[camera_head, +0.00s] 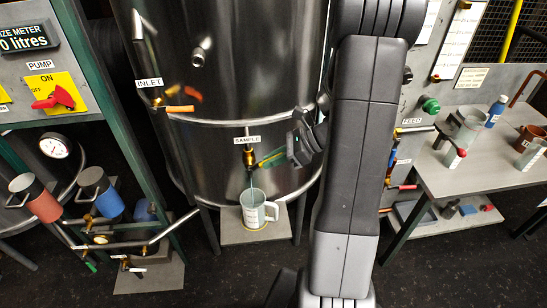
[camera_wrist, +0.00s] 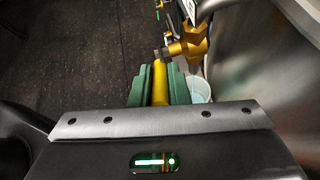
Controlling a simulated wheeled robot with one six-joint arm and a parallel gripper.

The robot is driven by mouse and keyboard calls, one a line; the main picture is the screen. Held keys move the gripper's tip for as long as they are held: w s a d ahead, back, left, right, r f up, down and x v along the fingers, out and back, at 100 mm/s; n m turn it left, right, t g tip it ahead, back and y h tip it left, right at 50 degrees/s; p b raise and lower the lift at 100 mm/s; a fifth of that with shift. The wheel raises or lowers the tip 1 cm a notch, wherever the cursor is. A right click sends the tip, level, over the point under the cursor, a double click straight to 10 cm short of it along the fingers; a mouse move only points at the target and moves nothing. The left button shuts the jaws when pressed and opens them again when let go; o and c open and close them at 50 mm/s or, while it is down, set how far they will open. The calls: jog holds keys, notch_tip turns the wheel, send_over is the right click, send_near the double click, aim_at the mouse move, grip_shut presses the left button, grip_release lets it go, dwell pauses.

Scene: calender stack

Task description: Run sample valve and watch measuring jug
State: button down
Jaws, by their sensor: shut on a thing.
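The brass sample valve (camera_head: 249,157) sticks out from the steel tank under the SAMPLE label (camera_head: 247,140). My gripper (camera_head: 272,158) comes from the right, its green fingers shut on the valve's yellow lever (camera_wrist: 160,84). The lever points right, out from the valve body (camera_wrist: 188,45). The clear measuring jug (camera_head: 257,212) stands upright below the valve, its handle to the right. A thin pale line runs from the spout towards the jug; I cannot tell surely if it is liquid. The jug (camera_wrist: 199,90) is mostly hidden in the wrist view; its level is unclear.
The jug stands on a small grey stand (camera_head: 238,236) by the tank (camera_head: 215,90). An orange inlet lever (camera_head: 180,109) is up left. A red pump switch (camera_head: 54,97) is on the left panel. A bench (camera_head: 455,178) with jugs and bottles stands right.

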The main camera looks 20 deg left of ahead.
jog(key=c, duration=1.4)
grip_release()
jog(key=b+v, duration=0.1)
jog(key=v, duration=1.3)
jog(key=shift+a+b, duration=0.1)
jog(key=shift+b, duration=0.25)
dwell(4.4)
